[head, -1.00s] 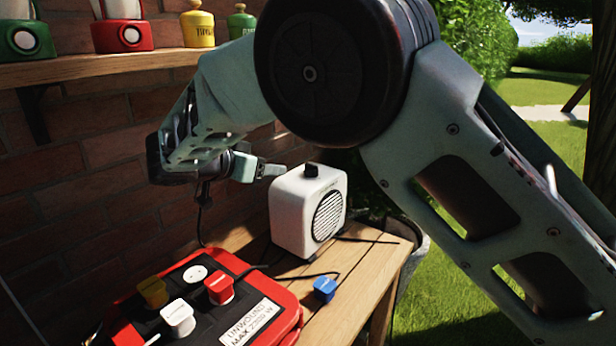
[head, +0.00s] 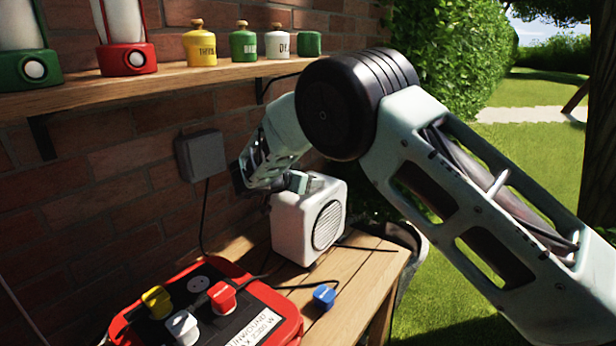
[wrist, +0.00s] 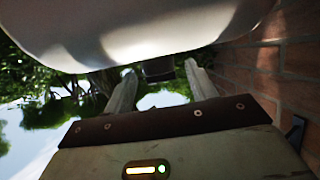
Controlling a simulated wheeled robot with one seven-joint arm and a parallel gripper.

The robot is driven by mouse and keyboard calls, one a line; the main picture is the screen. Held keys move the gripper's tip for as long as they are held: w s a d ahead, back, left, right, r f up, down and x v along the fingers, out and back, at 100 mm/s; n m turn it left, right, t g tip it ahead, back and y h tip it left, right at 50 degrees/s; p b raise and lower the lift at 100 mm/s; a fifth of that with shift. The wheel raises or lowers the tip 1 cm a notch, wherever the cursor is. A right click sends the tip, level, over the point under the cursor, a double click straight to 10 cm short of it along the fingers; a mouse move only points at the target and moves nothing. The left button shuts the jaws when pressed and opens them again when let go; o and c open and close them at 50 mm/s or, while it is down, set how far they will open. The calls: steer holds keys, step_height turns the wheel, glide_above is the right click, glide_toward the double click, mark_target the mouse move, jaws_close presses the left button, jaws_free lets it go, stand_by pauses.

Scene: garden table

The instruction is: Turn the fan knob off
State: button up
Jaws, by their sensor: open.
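The white fan heater box (head: 295,228) stands on the wooden table, its round grille facing front right. My gripper (head: 303,182) is at the top of the fan in the head view, and it hides the knob there. In the wrist view the fan's white body (wrist: 140,35) fills the upper part. The dark fan knob (wrist: 158,72) shows just below the body's edge, between the two fingers of my open gripper (wrist: 161,78). A gap shows on each side of the knob; I cannot tell whether a finger touches it.
A red cable reel (head: 285,318) with yellow, white and red plugs lies in front of the fan. A blue plug (head: 324,297) is on the table (head: 350,285). The brick wall (head: 120,140), a grey wall box (head: 200,155) and a shelf (head: 150,78) with jars are behind.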

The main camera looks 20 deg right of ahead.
steer(key=shift+w+d+f, duration=0.2)
steer(key=shift+w+d, duration=0.05)
steer(key=shift+d, duration=0.1)
steer(key=c, duration=1)
